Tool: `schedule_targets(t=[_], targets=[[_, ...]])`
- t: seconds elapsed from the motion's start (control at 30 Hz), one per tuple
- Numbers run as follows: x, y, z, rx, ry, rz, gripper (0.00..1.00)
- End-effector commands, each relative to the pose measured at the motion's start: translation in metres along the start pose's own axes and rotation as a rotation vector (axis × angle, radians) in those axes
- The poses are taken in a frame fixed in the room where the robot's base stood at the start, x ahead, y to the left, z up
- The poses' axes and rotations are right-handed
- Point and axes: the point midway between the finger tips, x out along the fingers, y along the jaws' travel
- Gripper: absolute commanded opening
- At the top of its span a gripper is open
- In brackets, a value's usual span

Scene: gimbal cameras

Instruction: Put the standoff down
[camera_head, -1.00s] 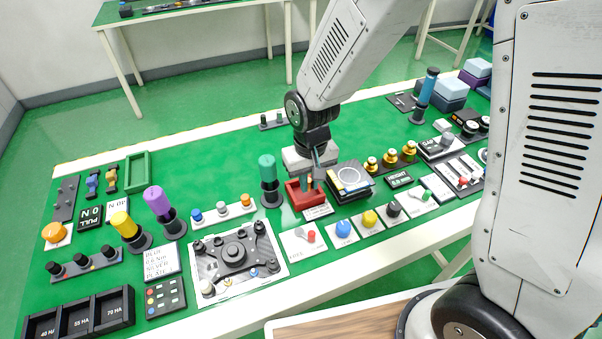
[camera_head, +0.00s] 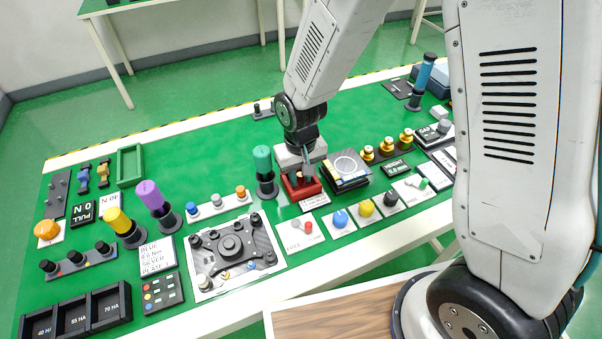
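My gripper (camera_head: 307,168) points down over the small red tray (camera_head: 302,193) in the middle of the green-topped table. Its fingertips are at or just above the tray's back right part. They are small and partly hidden by the arm, so I cannot tell whether they are open or shut. A small tan piece (camera_head: 299,177) shows at the tray's opening, beside the fingers. It may be a standoff, but it is too small to be sure, and I cannot tell whether the fingers touch it.
A teal-handled tool (camera_head: 263,160) stands upright left of the tray. A grey block (camera_head: 288,158) lies behind. A plate with a dark multi-armed frame (camera_head: 231,246) lies front left.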

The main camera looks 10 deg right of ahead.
Motion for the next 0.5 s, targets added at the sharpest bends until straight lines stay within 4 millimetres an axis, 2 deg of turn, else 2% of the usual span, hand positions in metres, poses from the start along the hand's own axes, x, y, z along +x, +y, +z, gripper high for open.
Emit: schedule_targets(t=[0.3, 0.37, 0.5], targets=[[-0.004, 0.001, 0.0, 0.001, 0.001, 0.0, 0.24], [-0.011, 0.001, -0.001, 0.001, 0.002, 0.0, 0.24], [-0.036, 0.0, -0.001, 0.001, 0.006, -0.001, 0.24]])
